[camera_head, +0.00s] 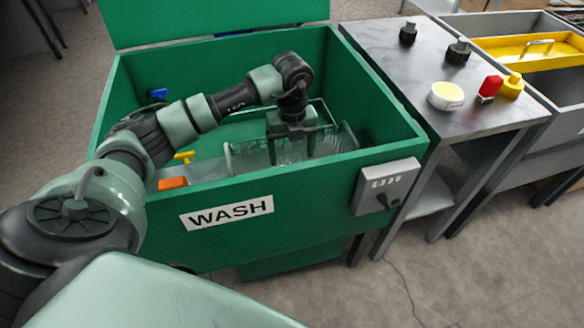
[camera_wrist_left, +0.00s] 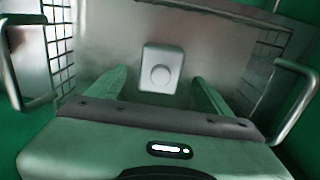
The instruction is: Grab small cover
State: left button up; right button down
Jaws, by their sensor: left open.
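The small cover (camera_wrist_left: 162,70), a light grey square piece with a round raised centre, lies in a wire basket (camera_wrist_left: 62,45) in the left wrist view. My left gripper (camera_wrist_left: 160,76) is open, with one finger on each side of the cover and the cover a little ahead between them. I cannot tell how far above it the fingertips are. In the head view my left gripper (camera_head: 291,152) points down into the basket (camera_head: 250,158) inside the green wash tub (camera_head: 230,222). The cover cannot be made out there. My right gripper is not in view.
The tub walls and the basket's metal handles (camera_wrist_left: 298,95) surround my left gripper. An orange block (camera_head: 172,183) and a yellow valve (camera_head: 184,156) sit by the near wall. A steel table (camera_head: 400,55) at right holds several small parts.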

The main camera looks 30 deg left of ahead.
aim_at(292, 158)
pick_arm(q)
notch_tip(292, 158, down, 5)
jog(key=shift+w+r, duration=0.1)
grip_shut()
jog(key=shift+a+r, duration=0.1)
